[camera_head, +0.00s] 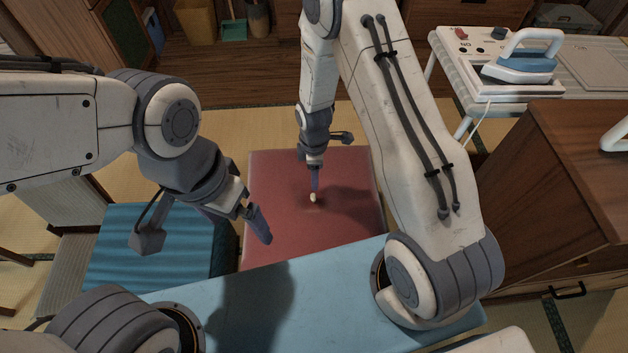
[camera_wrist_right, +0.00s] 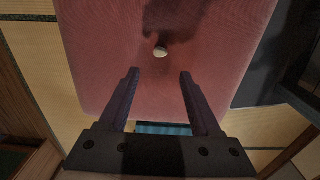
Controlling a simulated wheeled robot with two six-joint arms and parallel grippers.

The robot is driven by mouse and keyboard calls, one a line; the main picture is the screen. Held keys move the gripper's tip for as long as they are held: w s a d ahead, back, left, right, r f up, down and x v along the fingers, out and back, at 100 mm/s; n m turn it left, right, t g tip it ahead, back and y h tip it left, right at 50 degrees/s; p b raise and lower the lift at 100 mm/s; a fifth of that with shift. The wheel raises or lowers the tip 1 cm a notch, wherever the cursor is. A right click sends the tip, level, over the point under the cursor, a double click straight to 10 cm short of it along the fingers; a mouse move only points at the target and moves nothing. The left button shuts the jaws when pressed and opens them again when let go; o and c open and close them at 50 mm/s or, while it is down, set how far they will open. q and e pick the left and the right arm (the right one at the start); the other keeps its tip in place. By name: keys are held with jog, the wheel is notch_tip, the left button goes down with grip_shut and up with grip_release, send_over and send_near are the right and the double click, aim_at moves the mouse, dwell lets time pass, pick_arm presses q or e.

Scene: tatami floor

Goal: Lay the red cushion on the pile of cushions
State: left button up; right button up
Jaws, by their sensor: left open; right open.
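The red cushion (camera_head: 270,180) lies flat in the middle of the head view, with a pale button at its centre. It fills much of the right wrist view (camera_wrist_right: 100,60). My right gripper (camera_head: 315,182) is open and empty over the cushion's middle; its two spread fingers (camera_wrist_right: 160,76) show in the wrist view, with the button beyond their tips. I cannot tell whether they touch the cloth. My left gripper (camera_head: 258,222) is open and empty by the cushion's left edge. A light blue flat surface (camera_head: 340,285) lies in front; I cannot tell whether it is the pile.
A teal, wavy-topped block (camera_head: 150,240) stands at left. A wooden cabinet (camera_head: 570,170) stands at right, with a white table (camera_head: 590,75) carrying an iron (camera_head: 525,65) behind it. A yellow bin (camera_head: 195,20) is at the back. Tatami shows behind the cushion.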

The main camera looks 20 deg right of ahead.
jog(key=s+a+r+m, duration=0.2)
jog(key=s+a+r, duration=0.2)
jog(key=r, duration=0.5)
jog(key=s+a+r+m, duration=0.2)
jog(key=s+a+r, duration=0.25)
jog(key=r, duration=0.55)
jog(key=s+r+m+y, duration=0.1)
jog(key=s+r+m, duration=0.3)
jog(key=s+r, duration=0.4)
jog(key=s, duration=0.6)
jog(key=shift+s+m, duration=0.15)
jog(key=shift+m, duration=0.15)
jog(key=shift+d+r, duration=0.1)
jog(key=shift+r, duration=0.1)
notch_tip(320, 180, up, 17)
jog(key=p, duration=1.7)
jog(key=shift+r+p, duration=0.2)
jog(key=shift+p, duration=0.15)
